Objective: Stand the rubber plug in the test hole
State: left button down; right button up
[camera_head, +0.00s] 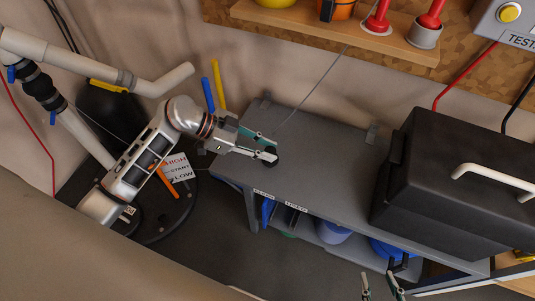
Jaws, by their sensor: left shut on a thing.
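My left gripper (268,152) reaches in from the left over the left part of the grey bench. It is shut on a small dark round thing (271,158), which looks like the rubber plug. The fingers hide part of it, and I cannot tell whether it touches the bench top. I cannot make out the test hole. My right gripper (381,279) shows only partly at the bottom edge, in front of the bench; its fingers are apart with nothing seen between them.
A black case (425,165) with a light handle stands on the right of the grey bench (325,165). Above is a wooden shelf (335,30) with red-handled tools. Blue containers (332,232) sit on the lower shelf. White pipes (100,65) are at left. The bench's middle is clear.

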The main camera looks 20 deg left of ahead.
pick_arm(q)
notch_tip(320, 180, down, 4)
jog(key=shift+r+b, duration=0.15)
jog(key=shift+b, duration=0.25)
jog(key=shift+r, duration=0.2)
pick_arm(e)
jog(key=shift+w+a+r, duration=0.2)
jog(key=shift+r, duration=0.1)
pick_arm(q)
jog(key=shift+f, duration=0.2)
jog(key=c, duration=1.8)
grip_release()
jog(key=shift+o, duration=0.2)
pick_arm(e)
jog(key=shift+s+f, duration=0.2)
jog(key=shift+f, duration=0.2)
